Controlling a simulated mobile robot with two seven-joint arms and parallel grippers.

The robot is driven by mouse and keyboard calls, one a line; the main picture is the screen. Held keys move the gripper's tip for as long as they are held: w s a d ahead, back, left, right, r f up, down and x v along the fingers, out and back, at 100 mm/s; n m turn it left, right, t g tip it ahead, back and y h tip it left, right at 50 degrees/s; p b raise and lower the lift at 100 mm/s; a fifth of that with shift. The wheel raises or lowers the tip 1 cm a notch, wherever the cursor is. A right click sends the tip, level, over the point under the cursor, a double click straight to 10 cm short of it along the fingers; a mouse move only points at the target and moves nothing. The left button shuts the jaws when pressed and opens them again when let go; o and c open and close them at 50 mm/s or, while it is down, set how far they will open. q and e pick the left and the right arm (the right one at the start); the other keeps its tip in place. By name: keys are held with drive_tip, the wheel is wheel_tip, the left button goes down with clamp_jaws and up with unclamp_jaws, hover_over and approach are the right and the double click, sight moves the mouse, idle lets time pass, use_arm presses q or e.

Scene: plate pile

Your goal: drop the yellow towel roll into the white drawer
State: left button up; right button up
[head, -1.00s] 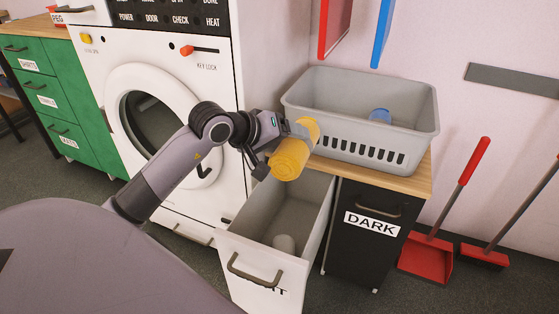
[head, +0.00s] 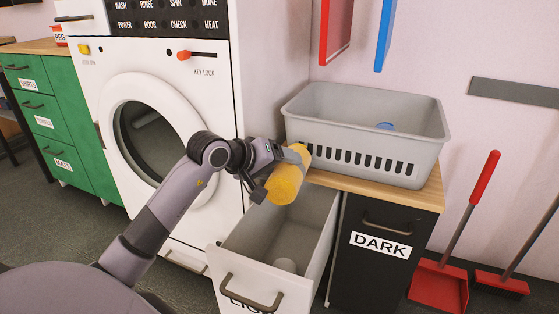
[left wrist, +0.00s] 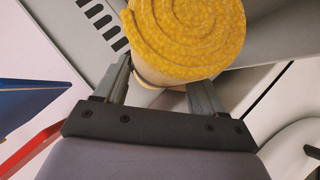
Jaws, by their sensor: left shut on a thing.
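The yellow towel roll (head: 284,184) is held in my left gripper (head: 297,158), above the back part of the open white drawer (head: 245,283). In the left wrist view, the roll's spiral end (left wrist: 190,35) shows between the two fingers of my left gripper (left wrist: 165,90). The drawer is pulled out, with a handle and a partly visible label on its front. My right gripper is not in view.
A grey basket (head: 365,150) with a blue item (head: 385,126) stands on the wooden top right of the drawer. A shut black drawer marked DARK (head: 383,275) is beside the white one. The washing machine (head: 165,60) stands at left.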

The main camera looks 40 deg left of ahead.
use_arm(q)
drive_tip(key=shift+f, duration=0.5)
drive_tip(key=o, duration=1.2)
drive_tip(key=shift+o, duration=0.2)
drive_tip(key=shift+s, duration=0.1)
drive_tip(key=p+v, duration=0.1)
drive_tip(key=v, duration=0.6)
